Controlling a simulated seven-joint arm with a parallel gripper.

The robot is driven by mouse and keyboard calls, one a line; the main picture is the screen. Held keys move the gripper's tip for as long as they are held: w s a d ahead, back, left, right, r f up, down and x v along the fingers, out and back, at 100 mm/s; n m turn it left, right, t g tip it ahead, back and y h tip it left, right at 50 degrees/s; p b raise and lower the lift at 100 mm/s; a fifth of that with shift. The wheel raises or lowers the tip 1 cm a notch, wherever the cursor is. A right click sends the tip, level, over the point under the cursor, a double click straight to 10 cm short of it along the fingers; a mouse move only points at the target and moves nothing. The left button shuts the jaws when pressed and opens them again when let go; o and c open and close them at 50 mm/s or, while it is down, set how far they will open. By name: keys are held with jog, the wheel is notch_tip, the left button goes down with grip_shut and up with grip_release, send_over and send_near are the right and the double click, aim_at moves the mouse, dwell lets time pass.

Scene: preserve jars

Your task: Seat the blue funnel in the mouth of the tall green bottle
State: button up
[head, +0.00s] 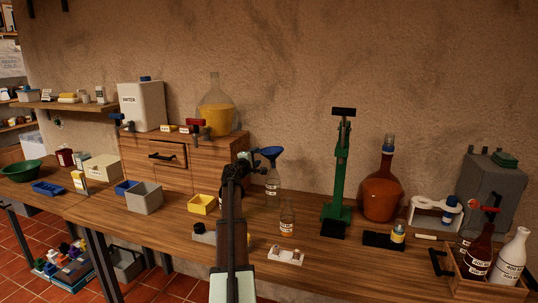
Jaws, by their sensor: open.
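The blue funnel (270,152) is upright, wide end up, at the top of a tall, pale see-through bottle (272,183) with a white label. Its narrow end meets the bottle's mouth, but I cannot tell how deep it sits. The bottle's green tint is hardly visible. It stands upright on the bench behind my arm. My gripper (246,160) is open, just left of the funnel and close to its rim. Its fingertips are small and dark here, and I cannot tell whether they touch the funnel.
A small labelled bottle (287,218) stands in front on the bench (330,262). A green press (341,180) and a brown flask (382,190) stand to the right. A wooden drawer cabinet (185,165), a yellow bin (201,204) and a grey bin (145,198) are left.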

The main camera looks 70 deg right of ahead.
aim_at(260, 152)
jog(key=shift+d, duration=2.95)
jog(key=shift+c, duration=0.3)
grip_shut()
